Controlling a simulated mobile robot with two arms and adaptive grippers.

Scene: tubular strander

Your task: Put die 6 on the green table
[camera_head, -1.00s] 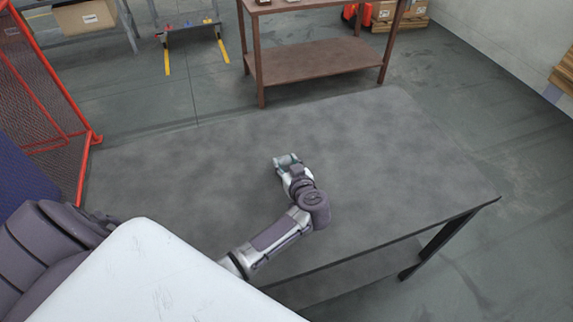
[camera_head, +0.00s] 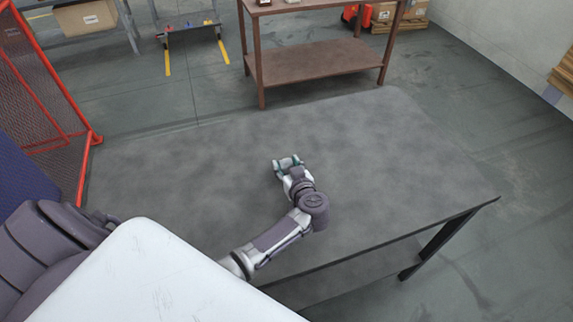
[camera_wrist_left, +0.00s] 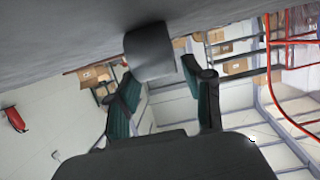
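A dark grey block (camera_wrist_left: 150,52), possibly die 6, rests against the grey tabletop in the left wrist view; no number on it can be read. My left gripper (camera_head: 287,161) is low over the grey table (camera_head: 400,140) in the head view. In the left wrist view its green-padded fingers (camera_wrist_left: 166,82) are spread apart. The block is at the fingertips, close to the left finger, with a gap to the right finger. In the head view the gripper mostly hides the block. No green table can be made out. My right gripper is out of view.
The grey tabletop around the gripper is clear. A brown table (camera_head: 315,62) stands behind it, with small items on top. A red mesh fence (camera_head: 45,95) borders the left side. A cardboard box (camera_head: 85,18) is on a rack at the back left.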

